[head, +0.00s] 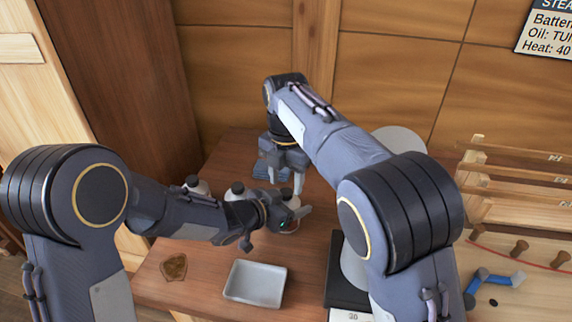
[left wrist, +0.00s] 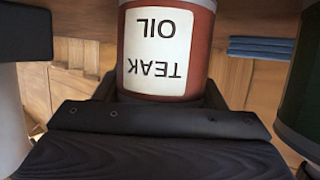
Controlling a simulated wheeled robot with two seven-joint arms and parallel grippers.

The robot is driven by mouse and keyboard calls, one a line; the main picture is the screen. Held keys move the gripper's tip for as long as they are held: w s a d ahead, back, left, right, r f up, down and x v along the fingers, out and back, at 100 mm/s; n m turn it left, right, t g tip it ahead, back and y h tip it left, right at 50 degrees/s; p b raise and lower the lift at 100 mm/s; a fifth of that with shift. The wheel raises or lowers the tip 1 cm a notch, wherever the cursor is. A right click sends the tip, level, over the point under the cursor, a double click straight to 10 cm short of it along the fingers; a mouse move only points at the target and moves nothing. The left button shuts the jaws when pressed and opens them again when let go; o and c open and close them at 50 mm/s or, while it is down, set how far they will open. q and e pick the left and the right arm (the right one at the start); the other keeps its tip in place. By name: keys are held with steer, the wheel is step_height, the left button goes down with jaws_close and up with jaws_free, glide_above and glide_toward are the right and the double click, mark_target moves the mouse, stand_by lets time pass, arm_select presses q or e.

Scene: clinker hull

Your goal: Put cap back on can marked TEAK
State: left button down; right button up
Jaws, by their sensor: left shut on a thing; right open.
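The TEAK OIL can is red-brown with a white label, and its label fills the middle of the left wrist view (left wrist: 160,60). My left gripper (head: 292,214) is shut on this can, low on the table. In the head view only a little of the can's red body (head: 290,229) shows past the fingers. A dark cap-like piece (head: 286,192) shows above the can, below my right gripper. I cannot tell if it sits on the can. My right gripper (head: 285,181) points down, open, right above that spot.
Two more dark-capped cans stand left of it, one (head: 237,189) close and one (head: 196,185) farther left, partly behind my left arm. A grey tray (head: 257,302) lies in front, a brown patch (head: 174,267) to its left. A folded blue cloth (head: 262,171) lies behind. Wooden racks (head: 515,178) stand right.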

steer(key=shift+f, duration=1.35)
steer(key=shift+c, duration=0.2)
steer(key=c, duration=1)
steer(key=m, duration=0.6)
steer(key=o, duration=1.1)
steer(key=shift+r, duration=2.3)
